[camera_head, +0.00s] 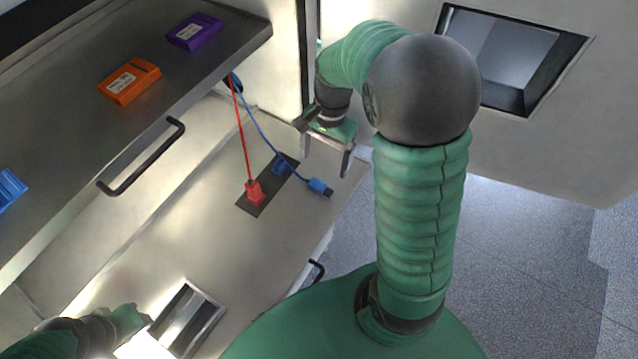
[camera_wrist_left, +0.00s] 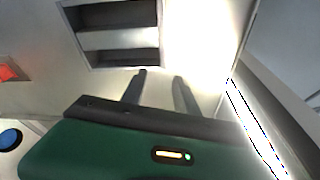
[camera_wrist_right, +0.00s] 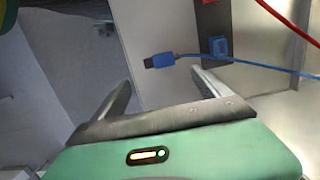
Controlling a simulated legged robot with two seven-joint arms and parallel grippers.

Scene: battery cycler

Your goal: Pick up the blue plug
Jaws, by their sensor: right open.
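The blue plug (camera_head: 320,187) lies at the end of a blue cable on the pale metal surface, just off a dark plate (camera_head: 247,206). It also shows in the right wrist view (camera_wrist_right: 160,61), beyond and between the fingertips. My right gripper (camera_head: 326,160) is open and empty, with its fingers pointing down near the plug. In the right wrist view (camera_wrist_right: 165,82) nothing is between its fingers. My left gripper (camera_wrist_left: 160,82) is open and empty over the metal surface, near a rectangular recess; only part of it shows at the lower left of the head view.
A red plug (camera_head: 254,192) and a blue block (camera_head: 281,164) sit on the dark plate. A red cable (camera_head: 242,130) runs up beside the blue cable. A shelf with handle (camera_head: 140,160) holds orange (camera_head: 129,80) and purple (camera_head: 194,31) cases. A slotted recess (camera_head: 188,318) lies lower left.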

